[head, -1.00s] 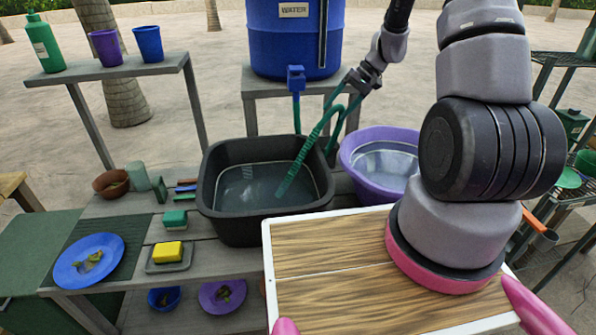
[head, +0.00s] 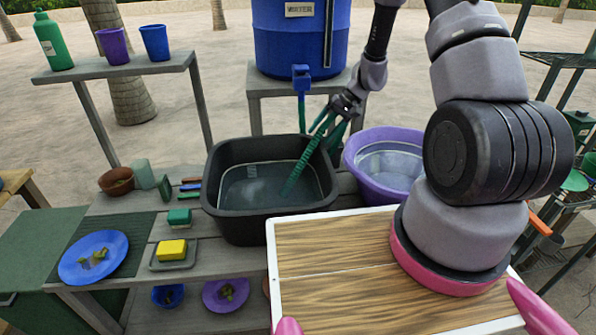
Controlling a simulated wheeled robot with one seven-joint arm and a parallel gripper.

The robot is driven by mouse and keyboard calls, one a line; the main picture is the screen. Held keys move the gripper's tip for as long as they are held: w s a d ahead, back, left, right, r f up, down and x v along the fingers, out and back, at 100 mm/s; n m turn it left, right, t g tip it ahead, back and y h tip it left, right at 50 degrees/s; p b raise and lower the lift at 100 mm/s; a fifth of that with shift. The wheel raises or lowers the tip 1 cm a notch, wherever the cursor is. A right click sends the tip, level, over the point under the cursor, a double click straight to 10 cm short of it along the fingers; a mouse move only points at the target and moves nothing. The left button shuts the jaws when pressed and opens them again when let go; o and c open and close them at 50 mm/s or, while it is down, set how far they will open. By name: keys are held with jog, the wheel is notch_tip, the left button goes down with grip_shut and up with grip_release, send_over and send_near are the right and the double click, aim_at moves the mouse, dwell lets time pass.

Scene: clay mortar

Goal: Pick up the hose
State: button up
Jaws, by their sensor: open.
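The green hose (head: 306,160) runs from near the blue water barrel (head: 290,38), loops up behind the black basin's rear rim, and its free end hangs down into the black basin (head: 226,212). My gripper (head: 333,116) is open at the upper bend of the hose, pointing down and left. Its fingers are small and overlap the hose in the picture, so I cannot tell whether they straddle or touch it.
A purple tub (head: 352,170) with water stands right of the basin. A blue tap (head: 301,78) juts from the barrel. A yellow sponge (head: 172,247), a blue plate (head: 75,262) and brushes (head: 190,190) lie on the bench at left.

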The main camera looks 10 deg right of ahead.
grip_shut()
notch_tip(320, 180, up, 9)
jog(key=shift+r, duration=0.1)
jog(key=w+d+r, duration=0.3)
jog(key=d+r, duration=0.2)
jog(key=r, duration=0.3)
jog(key=shift+w+d+r, duration=0.15)
jog(key=shift+w+d, duration=0.15)
jog(key=shift+d, duration=0.05)
